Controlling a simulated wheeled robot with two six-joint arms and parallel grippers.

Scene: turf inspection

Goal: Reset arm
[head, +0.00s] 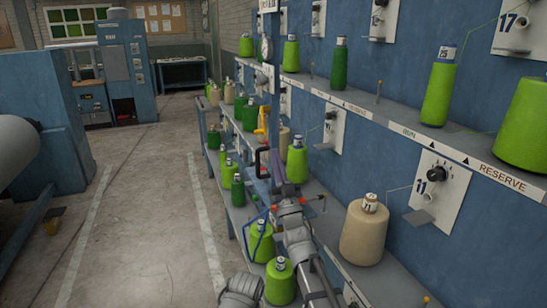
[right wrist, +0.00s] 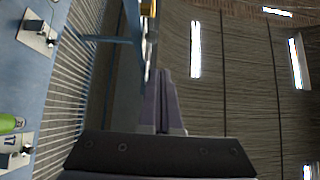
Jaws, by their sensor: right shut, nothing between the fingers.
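My right arm comes in from the bottom of the head view, and my right gripper (head: 275,160) points up and away in front of the yarn shelves. In the right wrist view its two dark fingers (right wrist: 158,100) lie together with nothing between them. The fingers point toward the ceiling side of that picture, clear of any cone. A lime yarn cone (head: 297,160) stands on the shelf just right of the gripper in the head view. My left gripper does not show in either view.
A blue rack (head: 460,140) with cones and labelled plates fills the right side. A beige cone (head: 365,232) and a lime cone (head: 280,283) stand near my right arm. A blue machine (head: 40,110) stands at left. The floor aisle (head: 145,210) between is open.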

